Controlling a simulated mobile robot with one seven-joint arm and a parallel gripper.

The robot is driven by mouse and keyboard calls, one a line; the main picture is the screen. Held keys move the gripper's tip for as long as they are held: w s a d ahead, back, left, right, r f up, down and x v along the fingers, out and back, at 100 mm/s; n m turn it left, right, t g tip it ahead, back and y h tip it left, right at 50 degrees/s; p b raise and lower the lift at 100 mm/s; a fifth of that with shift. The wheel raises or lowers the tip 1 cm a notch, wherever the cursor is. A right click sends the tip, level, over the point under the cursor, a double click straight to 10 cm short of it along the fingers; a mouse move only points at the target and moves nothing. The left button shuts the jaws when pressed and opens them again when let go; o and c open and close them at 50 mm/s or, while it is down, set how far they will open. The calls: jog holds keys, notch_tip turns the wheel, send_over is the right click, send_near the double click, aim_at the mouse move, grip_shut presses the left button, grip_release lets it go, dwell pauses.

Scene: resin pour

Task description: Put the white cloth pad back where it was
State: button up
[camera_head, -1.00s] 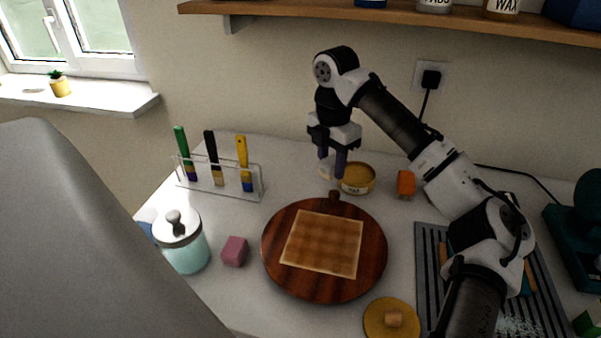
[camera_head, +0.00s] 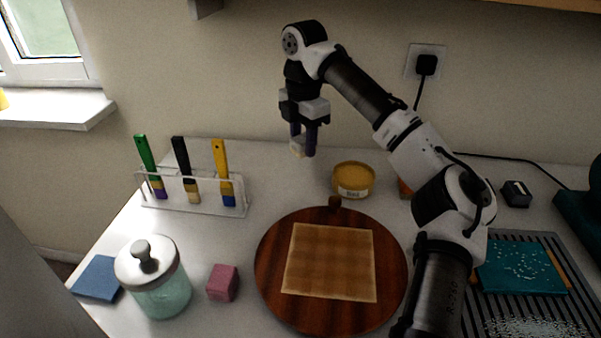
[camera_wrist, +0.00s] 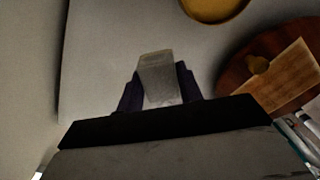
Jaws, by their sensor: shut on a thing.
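My gripper (camera_head: 303,150) is shut on the white cloth pad (camera_head: 297,149), a small pale block between its dark fingers. The pad (camera_wrist: 158,76) shows larger in the wrist view, with a finger on each side. In the head view the gripper holds it above the back of the table, left of the yellow tin and right of the brush rack. A gap to the tabletop seems to show, but its height is hard to tell.
A round wooden board (camera_head: 270,270) with a tan checked square (camera_head: 330,262) lies in front. The yellow tin (camera_head: 352,181) stands behind it. A brush rack (camera_head: 195,198), glass jar (camera_head: 162,290), pink block (camera_head: 222,283) and blue pad (camera_head: 97,278) are left. A ridged mat (camera_head: 520,312) is right.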

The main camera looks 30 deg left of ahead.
aim_at(303, 180)
notch_tip(303, 180, down, 8)
jog(key=shift+r+p, duration=0.15)
jog(key=shift+p, duration=0.15)
jog(key=o, duration=0.9)
jog(key=shift+r, duration=3.75)
